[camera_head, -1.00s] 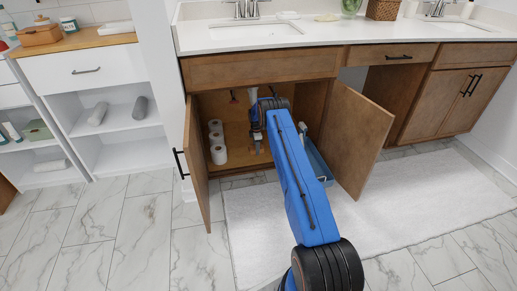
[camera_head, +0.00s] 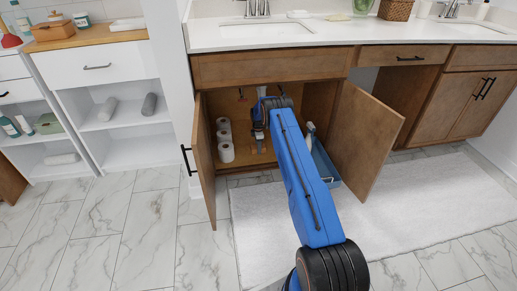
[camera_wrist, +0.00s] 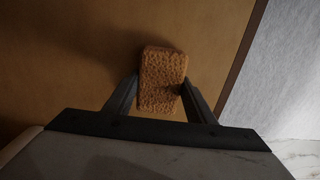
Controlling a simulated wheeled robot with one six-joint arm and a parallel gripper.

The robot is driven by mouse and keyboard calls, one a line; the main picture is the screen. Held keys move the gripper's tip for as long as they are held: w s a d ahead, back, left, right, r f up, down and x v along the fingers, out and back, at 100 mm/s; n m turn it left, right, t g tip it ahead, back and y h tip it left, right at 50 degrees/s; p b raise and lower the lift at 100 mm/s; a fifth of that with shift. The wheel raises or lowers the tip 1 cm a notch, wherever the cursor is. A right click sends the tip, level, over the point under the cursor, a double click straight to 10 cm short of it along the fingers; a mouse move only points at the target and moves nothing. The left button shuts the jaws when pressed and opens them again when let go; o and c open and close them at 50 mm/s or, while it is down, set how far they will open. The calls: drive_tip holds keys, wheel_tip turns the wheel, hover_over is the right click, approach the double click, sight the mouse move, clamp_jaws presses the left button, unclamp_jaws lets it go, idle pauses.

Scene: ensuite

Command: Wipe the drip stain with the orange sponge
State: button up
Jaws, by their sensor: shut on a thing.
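The orange sponge (camera_wrist: 163,68) is between the two dark fingers of my gripper (camera_wrist: 161,82) in the wrist view. My gripper is shut on it, and the sponge sticks out beyond the fingertips. Behind it is the brown wooden floor of the cabinet (camera_wrist: 80,55). In the head view my arm reaches through the open cabinet doors, with my gripper (camera_head: 260,143) low inside, between the rolls and the right door. The sponge cannot be made out there. I cannot make out the drip stain in either view; whether the sponge touches the wood is unclear.
Several white paper rolls (camera_head: 226,152) stand left of my gripper inside the cabinet. A blue caddy (camera_head: 323,163) is to its right. The open left door (camera_head: 203,160) and right door (camera_head: 365,138) flank my arm. A white rug (camera_head: 400,220) lies in front.

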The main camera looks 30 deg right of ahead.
drive_tip(key=shift+r, duration=2.95)
drive_tip(key=shift+r, duration=0.15)
drive_tip(key=shift+r, duration=1.35)
